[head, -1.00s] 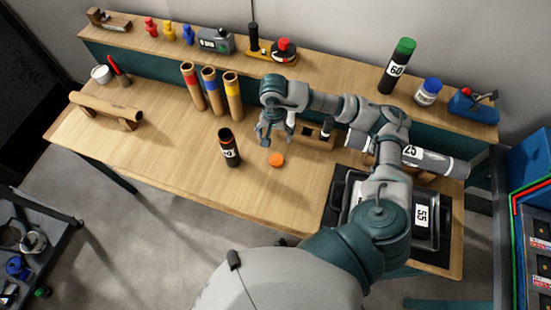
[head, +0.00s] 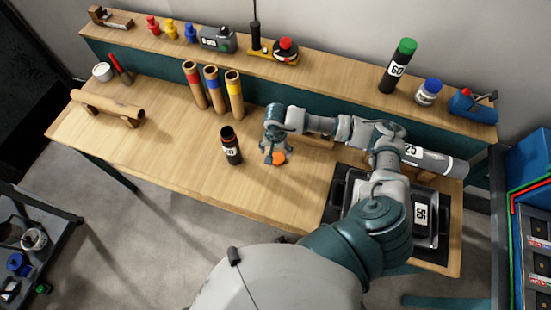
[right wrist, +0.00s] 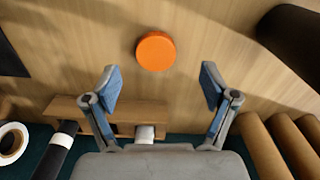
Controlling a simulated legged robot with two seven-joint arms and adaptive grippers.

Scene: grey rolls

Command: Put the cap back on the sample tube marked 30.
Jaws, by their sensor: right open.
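A dark open tube (head: 231,150) with an orange rim stands upright on the bench; its white label is partly readable and seems to end in 0. The orange cap (head: 279,158) lies flat on the bench to the right of the tube. My right gripper (head: 274,156) is open and points down, low over the bench beside the cap. In the right wrist view the cap (right wrist: 156,51) is just beyond the open fingertips (right wrist: 159,72), between their lines, with nothing gripped. The tube's dark side (right wrist: 298,38) shows at the upper right there. My left gripper is not in view.
Three cardboard tubes with red, blue and yellow bands (head: 211,88) stand behind the dark tube. A wooden rack (right wrist: 110,112) is close to the gripper. A tray (head: 436,258) and a tube marked 25 (head: 432,158) are at the right. The bench's front left is clear.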

